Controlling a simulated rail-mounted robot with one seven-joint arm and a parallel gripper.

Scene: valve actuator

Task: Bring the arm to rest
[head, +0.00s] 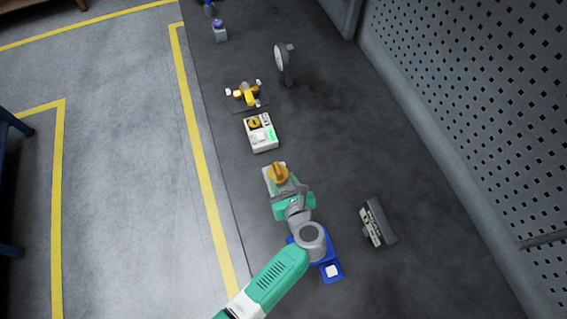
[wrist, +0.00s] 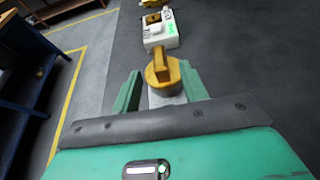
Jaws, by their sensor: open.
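My arm, green and grey, reaches up from the bottom of the head view. My gripper (head: 287,190) is just at the near side of a yellow valve knob (head: 278,172) on a light grey base (head: 268,184). In the wrist view my gripper (wrist: 163,84) has its two green fingers apart, one on each side of the yellow knob (wrist: 163,72). The fingers look clear of the knob, though the exact gap is hard to tell. The lower part of the base is hidden by my gripper.
A white box with a yellow knob (head: 261,133), a yellow valve piece (head: 246,94) and a round gauge (head: 281,60) stand farther back. A grey panel device (head: 376,222) stands to the right. A perforated wall (head: 480,90) bounds the right.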

